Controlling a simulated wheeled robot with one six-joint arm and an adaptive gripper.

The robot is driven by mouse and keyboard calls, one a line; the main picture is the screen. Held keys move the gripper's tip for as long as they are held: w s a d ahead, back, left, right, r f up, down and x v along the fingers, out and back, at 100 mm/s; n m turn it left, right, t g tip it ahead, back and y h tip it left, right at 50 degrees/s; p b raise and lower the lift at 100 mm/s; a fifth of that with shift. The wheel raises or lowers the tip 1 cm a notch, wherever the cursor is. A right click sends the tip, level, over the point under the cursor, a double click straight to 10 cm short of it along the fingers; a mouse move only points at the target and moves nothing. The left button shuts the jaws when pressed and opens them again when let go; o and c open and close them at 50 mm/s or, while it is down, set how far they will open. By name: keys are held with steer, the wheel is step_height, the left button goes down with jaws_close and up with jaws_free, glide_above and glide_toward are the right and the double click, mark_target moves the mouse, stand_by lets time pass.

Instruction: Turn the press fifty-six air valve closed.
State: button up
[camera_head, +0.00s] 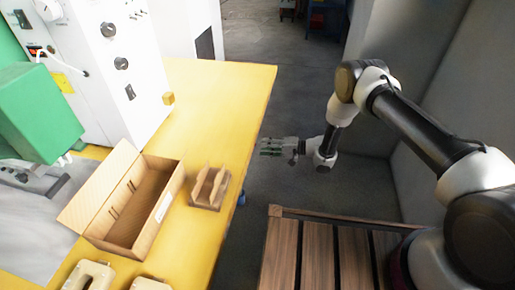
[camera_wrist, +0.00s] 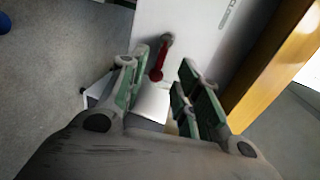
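The air valve's red lever (camera_wrist: 159,62) shows in the wrist view on a white panel (camera_wrist: 200,35). It hangs from a round grey pivot at its upper end, slanting slightly down and left to a rounded red tip. Grey lettering, partly cut off, runs up the panel right of the lever. My gripper (camera_wrist: 157,75) is open, with its green-padded fingers on either side of the lever in the picture; I cannot tell whether either touches it. In the head view my gripper (camera_head: 264,147) is beside the yellow table's right edge. The lever does not show there.
The yellow table (camera_head: 235,95) holds an open cardboard box (camera_head: 165,204), a small brown holder (camera_head: 209,188) and a white machine with a green part (camera_head: 40,115). A slatted wooden surface (camera_head: 315,255) lies at lower right.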

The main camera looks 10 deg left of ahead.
steer(key=shift+w+a+f, duration=0.1)
steer(key=shift+a+f, duration=0.1)
steer(key=shift+a, duration=0.7)
steer(key=shift+a+f, duration=0.15)
steer(key=shift+a, duration=0.7)
steer(key=shift+c, duration=0.5)
jaws_close()
steer(key=shift+r+n, duration=0.1)
steer(key=shift+n, duration=0.2)
steer(key=shift+s+r+n+t+y, duration=0.35)
steer(key=shift+s+n+t, duration=0.25)
steer(key=shift+n, duration=1.95)
steer(key=shift+s+r+n+t+y, duration=0.25)
steer(key=shift+s+r+n+t, duration=0.25)
steer(key=shift+n, duration=2)
steer(key=shift+s+r+n+t+y, duration=0.3)
steer(key=shift+s+n+t, duration=0.35)
steer(key=shift+n, duration=1.9)
